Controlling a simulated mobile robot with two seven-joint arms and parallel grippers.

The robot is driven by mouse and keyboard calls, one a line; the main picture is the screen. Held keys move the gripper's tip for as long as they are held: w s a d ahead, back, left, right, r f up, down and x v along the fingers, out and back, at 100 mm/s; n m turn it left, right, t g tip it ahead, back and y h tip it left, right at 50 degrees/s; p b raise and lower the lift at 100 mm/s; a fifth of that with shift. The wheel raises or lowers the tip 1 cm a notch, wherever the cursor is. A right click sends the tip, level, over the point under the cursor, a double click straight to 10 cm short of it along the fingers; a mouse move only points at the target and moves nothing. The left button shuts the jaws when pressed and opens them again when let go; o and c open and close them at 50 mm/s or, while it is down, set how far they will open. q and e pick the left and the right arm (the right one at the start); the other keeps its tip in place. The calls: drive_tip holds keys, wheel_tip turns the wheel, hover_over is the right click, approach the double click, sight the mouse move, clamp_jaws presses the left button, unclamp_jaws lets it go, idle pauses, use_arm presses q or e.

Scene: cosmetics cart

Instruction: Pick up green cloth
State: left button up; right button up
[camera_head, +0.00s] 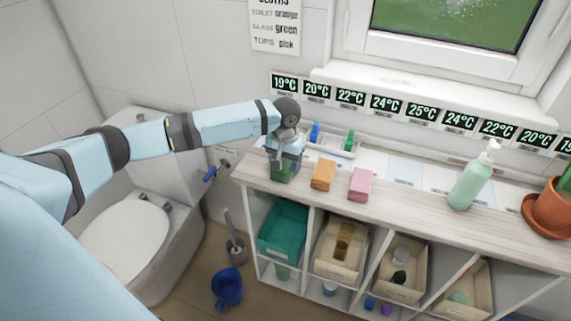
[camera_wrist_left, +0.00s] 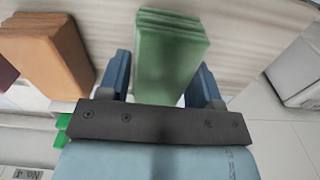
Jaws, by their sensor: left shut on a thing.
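The green cloth (camera_wrist_left: 168,60) is a folded block at the left end of the shelf top. In the left wrist view it sits between the two blue fingers of my left gripper (camera_wrist_left: 160,80), which is shut on it. In the head view only a dark green part of the cloth (camera_head: 284,172) shows below my left gripper (camera_head: 283,165); the rest is hidden by the gripper. It appears to be at the counter surface; I cannot tell if it is lifted. My right gripper is not in view.
An orange cloth (camera_head: 323,175) and a pink cloth (camera_head: 361,184) lie to the right on the counter. A white tray (camera_head: 345,153) with blue and green items is behind. A pump bottle (camera_head: 473,178) and plant pot (camera_head: 549,211) stand farther right. Bins (camera_head: 283,228) fill the shelves below.

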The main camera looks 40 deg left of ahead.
sight(285, 161)
use_arm(q)
wheel_tip(285, 161, up, 20)
drive_tip(key=shift+f+p, duration=0.2)
drive_tip(key=shift+p, duration=0.2)
drive_tip(key=shift+o, duration=0.4)
